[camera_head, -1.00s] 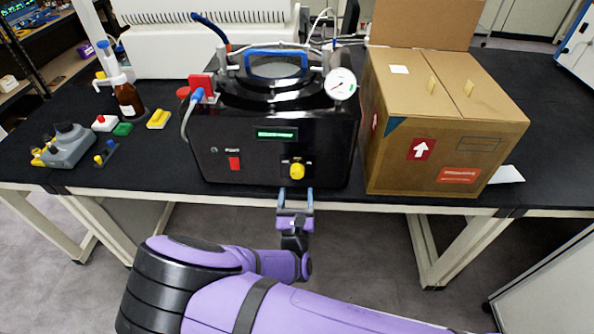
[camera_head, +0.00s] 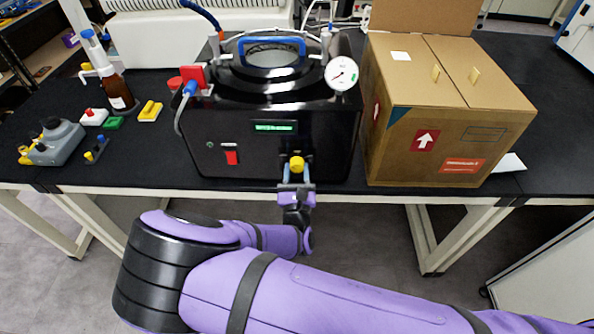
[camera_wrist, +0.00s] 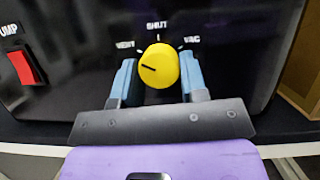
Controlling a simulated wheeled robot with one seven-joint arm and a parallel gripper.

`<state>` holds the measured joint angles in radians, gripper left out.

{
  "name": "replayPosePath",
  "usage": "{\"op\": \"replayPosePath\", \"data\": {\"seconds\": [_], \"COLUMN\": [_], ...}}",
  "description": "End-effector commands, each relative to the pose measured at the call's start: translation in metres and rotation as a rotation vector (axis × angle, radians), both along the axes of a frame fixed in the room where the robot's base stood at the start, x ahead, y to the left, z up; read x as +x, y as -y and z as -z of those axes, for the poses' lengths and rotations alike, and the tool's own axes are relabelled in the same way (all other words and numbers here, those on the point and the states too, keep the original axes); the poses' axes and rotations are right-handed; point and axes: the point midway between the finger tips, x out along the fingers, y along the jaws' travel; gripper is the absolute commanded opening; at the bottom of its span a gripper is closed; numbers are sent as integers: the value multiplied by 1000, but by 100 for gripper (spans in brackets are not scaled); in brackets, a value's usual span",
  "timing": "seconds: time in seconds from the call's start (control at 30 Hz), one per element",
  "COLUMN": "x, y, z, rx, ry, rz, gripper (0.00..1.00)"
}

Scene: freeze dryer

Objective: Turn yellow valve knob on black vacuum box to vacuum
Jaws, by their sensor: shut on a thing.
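The black vacuum box (camera_head: 270,150) stands on the bench with its front panel facing me. Its yellow valve knob (camera_head: 296,163) is low on the panel, right of centre. In the wrist view the yellow knob (camera_wrist: 159,66) sits below the labels VENT, SHUT and VAC. Its dark pointer mark lies on its left side, nearest VENT. My gripper (camera_head: 297,172) is at the panel. In the wrist view its blue fingers (camera_wrist: 158,76) stand left and right of the knob, shut on it. The knob's lower edge is close to my gripper's dark front plate.
A red pump switch (camera_wrist: 22,68) is left of the knob. A pressure gauge (camera_head: 341,73) is at the box's upper right. A cardboard box (camera_head: 430,130) stands close on the right. Bottles and small blocks stand left.

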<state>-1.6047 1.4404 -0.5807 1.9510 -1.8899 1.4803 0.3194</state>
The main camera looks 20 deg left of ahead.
Motion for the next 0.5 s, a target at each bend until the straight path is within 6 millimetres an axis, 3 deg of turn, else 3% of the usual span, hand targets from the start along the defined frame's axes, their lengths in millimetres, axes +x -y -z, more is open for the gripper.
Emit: {"op": "replayPosePath", "data": {"seconds": [0.27, 0.5], "x": [0, 0], "y": [-1, -2], "z": [0, 0], "rx": [70, 237], "ry": [-17, -58], "rz": [2, 3], "gripper": [16, 16]}}
